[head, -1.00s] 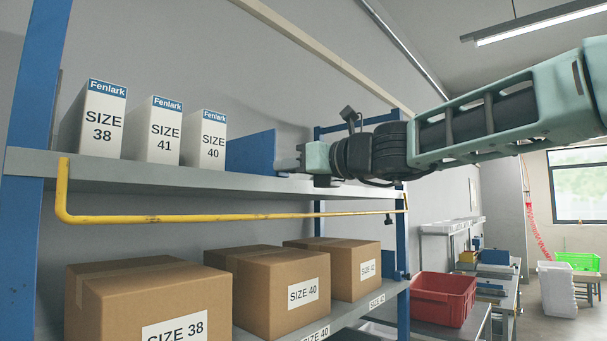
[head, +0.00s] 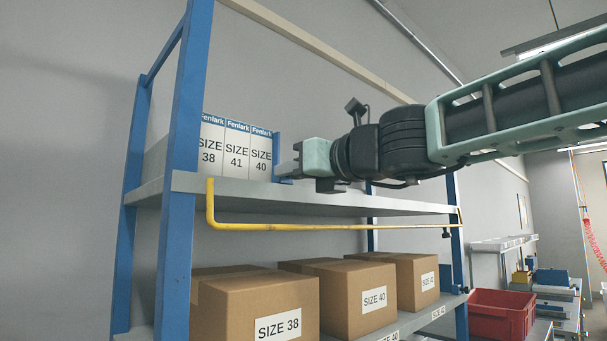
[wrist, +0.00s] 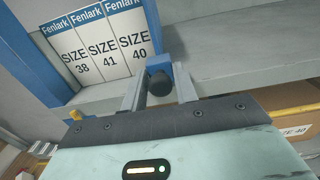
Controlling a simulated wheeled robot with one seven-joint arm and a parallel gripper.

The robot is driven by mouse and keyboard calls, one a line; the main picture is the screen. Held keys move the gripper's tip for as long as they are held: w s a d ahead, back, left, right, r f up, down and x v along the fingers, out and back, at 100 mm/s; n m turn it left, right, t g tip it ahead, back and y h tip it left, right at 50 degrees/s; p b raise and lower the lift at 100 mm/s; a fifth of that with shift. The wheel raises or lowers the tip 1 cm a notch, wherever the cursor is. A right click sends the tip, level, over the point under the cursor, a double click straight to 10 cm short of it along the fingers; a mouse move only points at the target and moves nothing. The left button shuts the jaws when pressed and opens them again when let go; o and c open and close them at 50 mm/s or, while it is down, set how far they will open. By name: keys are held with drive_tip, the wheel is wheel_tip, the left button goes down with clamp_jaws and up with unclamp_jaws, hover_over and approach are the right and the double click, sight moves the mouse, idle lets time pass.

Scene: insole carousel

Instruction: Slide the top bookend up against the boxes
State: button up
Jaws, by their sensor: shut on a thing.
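Three white Fenlark boxes stand upright side by side on the top shelf (head: 330,202): size 38 (head: 210,150), size 41 (head: 236,152) and size 40 (head: 261,155). They are packed close together, with no clear gaps, and also show in the wrist view (wrist: 90,45). The blue top bookend (head: 277,146) stands upright at the right side of the size 40 box and appears to touch it. It also shows in the wrist view (wrist: 152,28). My gripper (head: 288,169) is shut on the bookend, reaching in from the right. My gripper hides part of the bookend.
A blue upright (head: 184,200) stands at the shelf's left end, partly covering the size 38 box. A yellow rail (head: 330,227) runs below the shelf's front edge. Brown cartons (head: 260,305) fill the lower shelf. The top shelf is clear to the right.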

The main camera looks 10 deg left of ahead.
drive_tip(key=o, duration=0.6)
drive_tip(key=shift+c, duration=0.2)
drive_tip(key=b+v, duration=0.3)
drive_tip(key=v, duration=1.4)
drive_tip(key=shift+s+d, duration=0.15)
